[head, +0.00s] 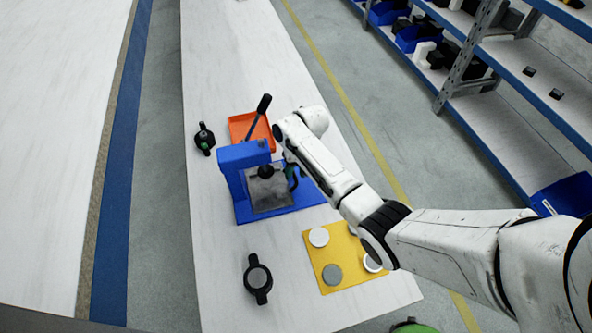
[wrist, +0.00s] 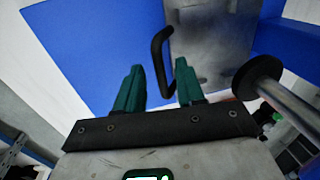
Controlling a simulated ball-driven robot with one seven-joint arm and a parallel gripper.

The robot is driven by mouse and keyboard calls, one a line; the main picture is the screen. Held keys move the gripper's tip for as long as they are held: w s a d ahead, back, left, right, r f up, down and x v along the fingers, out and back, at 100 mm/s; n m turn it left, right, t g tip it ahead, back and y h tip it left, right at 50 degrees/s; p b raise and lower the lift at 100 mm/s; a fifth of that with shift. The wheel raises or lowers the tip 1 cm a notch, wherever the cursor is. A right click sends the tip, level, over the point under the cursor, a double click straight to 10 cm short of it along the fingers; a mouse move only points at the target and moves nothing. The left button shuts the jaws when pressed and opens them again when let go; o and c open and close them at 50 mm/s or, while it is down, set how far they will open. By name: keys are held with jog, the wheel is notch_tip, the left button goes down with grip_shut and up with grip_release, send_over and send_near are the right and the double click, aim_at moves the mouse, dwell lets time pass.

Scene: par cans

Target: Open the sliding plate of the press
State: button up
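The blue press (head: 246,158) stands on the white table, with its lever (head: 259,116) raised and tilted. Its grey metal sliding plate (head: 270,196) sits on the blue base and also shows in the wrist view (wrist: 210,40). A bent black handle (wrist: 157,52) is attached to the plate. My gripper (head: 291,176) is at the right side of the press, beside the plate. In the wrist view my gripper (wrist: 158,76) has its green fingers apart, with the handle showing between them. I cannot tell whether either finger touches it.
An orange tray (head: 240,124) lies behind the press. A yellow mat (head: 325,256) with several round discs lies in front, to the right. Black two-handled round parts stand at the left (head: 204,139) and front (head: 258,279). Shelves (head: 520,95) stand across the aisle.

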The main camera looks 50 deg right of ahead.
grip_shut()
dwell(0.6)
